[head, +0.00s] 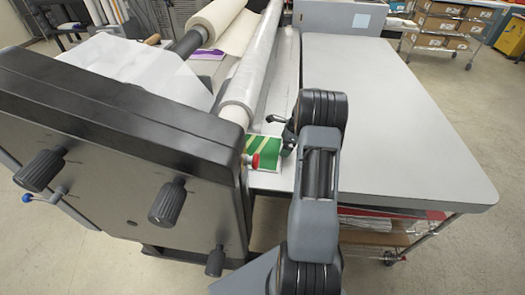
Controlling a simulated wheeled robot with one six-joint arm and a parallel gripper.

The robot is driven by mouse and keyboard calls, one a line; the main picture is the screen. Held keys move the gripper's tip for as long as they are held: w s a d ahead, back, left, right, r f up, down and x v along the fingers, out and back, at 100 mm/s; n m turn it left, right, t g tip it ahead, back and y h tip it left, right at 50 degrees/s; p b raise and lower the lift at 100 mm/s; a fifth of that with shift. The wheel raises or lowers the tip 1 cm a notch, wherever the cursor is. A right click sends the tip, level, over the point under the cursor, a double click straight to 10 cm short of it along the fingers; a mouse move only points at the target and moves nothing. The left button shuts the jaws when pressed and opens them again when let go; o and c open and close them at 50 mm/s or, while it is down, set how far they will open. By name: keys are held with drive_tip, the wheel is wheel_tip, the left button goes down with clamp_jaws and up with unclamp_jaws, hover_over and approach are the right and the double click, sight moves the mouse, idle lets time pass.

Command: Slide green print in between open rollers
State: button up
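The green print (267,149), with pale stripes, lies flat at the near end of the laminator's roller gap. Part of it is hidden behind the laminator's side housing and a red-tipped lever. A long pale film-covered roller (252,70) runs away from me just above and left of the print. Whether the rollers are open cannot be seen. My gripper (286,137) is a dark shape at the print's right edge, mostly hidden by my own arm. I cannot tell whether its fingers are open, or whether they touch the print.
The laminator's dark side housing (125,150), with black knobs, fills the left. A red-tipped lever (255,161) sticks up beside the print. The wide grey table (410,130) on the right is clear. Shelves with boxes (442,30) stand behind it.

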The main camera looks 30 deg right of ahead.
drive_tip(key=shift+r, duration=0.1)
idle(0.4)
drive_tip(key=shift+p+v, duration=2.1)
drive_tip(key=shift+v, duration=1.05)
drive_tip(key=shift+s+d, duration=0.1)
